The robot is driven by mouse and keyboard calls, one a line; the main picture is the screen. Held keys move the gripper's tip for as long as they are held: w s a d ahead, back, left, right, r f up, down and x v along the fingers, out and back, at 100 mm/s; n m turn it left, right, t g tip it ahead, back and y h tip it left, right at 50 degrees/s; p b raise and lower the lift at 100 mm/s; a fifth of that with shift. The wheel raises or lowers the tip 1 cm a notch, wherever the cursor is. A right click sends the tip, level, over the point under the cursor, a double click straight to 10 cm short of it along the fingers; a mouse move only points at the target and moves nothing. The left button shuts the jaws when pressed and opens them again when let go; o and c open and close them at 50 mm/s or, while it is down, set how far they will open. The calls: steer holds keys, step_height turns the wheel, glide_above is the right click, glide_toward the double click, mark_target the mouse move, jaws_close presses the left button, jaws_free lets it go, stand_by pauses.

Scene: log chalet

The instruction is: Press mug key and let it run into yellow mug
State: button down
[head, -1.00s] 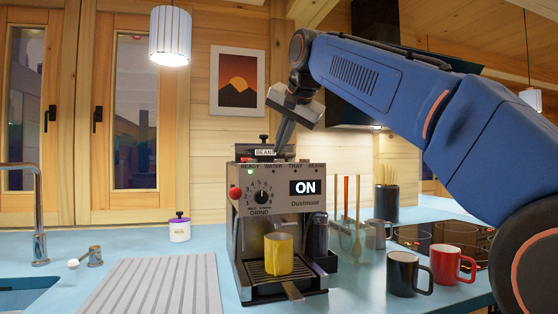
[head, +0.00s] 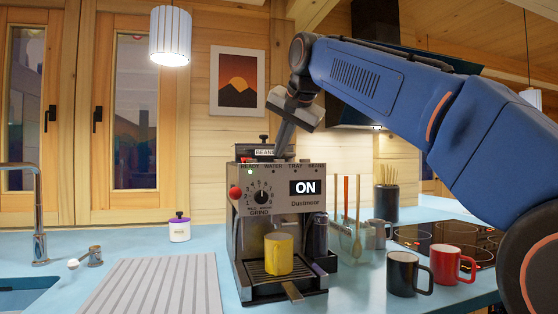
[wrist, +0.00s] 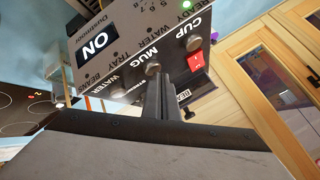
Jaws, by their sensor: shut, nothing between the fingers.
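The coffee machine (head: 285,176) stands on the counter, its panel reading ON and a green light lit under READY. The yellow mug (head: 279,254) stands upright on the drip tray (head: 256,284), under the spout area. No stream into it can be made out. In the wrist view the mug key (wrist: 153,70) is a round knob beside the word MUG, between the cup key (wrist: 194,42) and the water key (wrist: 118,92). My gripper (wrist: 163,80) is shut and empty, its tips right by the mug key. I cannot tell whether they touch it. The head view shows my gripper (head: 280,150) at the machine's top.
A red switch (wrist: 195,62) lies near the cup key. A black mug (head: 402,274) and a red mug (head: 447,264) stand right of the machine, near the hob (head: 455,236). A ribbed drainer (head: 155,285) lies left. A small lidded jar (head: 179,229) stands behind it.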

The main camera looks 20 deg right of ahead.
steer(key=shift+f, duration=0.35)
stand_by(0.6)
steer(key=shift+r, duration=1)
steer(key=shift+r, duration=0.1)
steer(key=shift+r, duration=2.4)
